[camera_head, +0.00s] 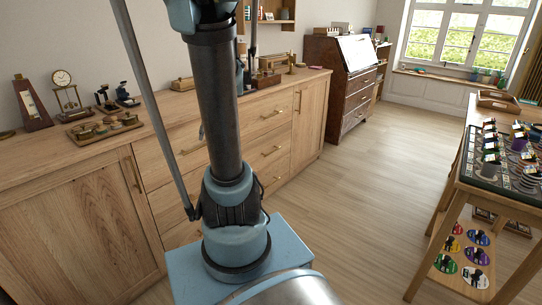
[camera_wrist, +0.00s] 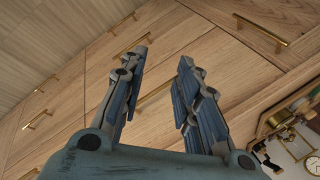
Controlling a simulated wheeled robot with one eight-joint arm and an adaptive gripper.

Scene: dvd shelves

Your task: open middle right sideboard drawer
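The light wood sideboard (camera_head: 80,220) stands along the left wall with its drawers shut. In its right drawer column, the middle drawer's brass bar handle (camera_head: 272,151) shows just right of my arm. In the wrist view, which is turned nearly upside down, a handle that seems to be the same one (camera_wrist: 38,118) is at the left. My gripper (camera_wrist: 162,58) is open and empty, its fingers apart in front of the drawer fronts. It is left of that handle along the sideboard and touches no handle that I can see. In the head view my arm mostly hides the gripper.
A clock (camera_head: 66,92), a metronome (camera_head: 32,104) and a tray of small items (camera_head: 104,127) stand on the sideboard top. A table (camera_head: 448,190) with figures is at the right. A dark bureau (camera_head: 342,85) stands beyond the sideboard. The floor between is clear.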

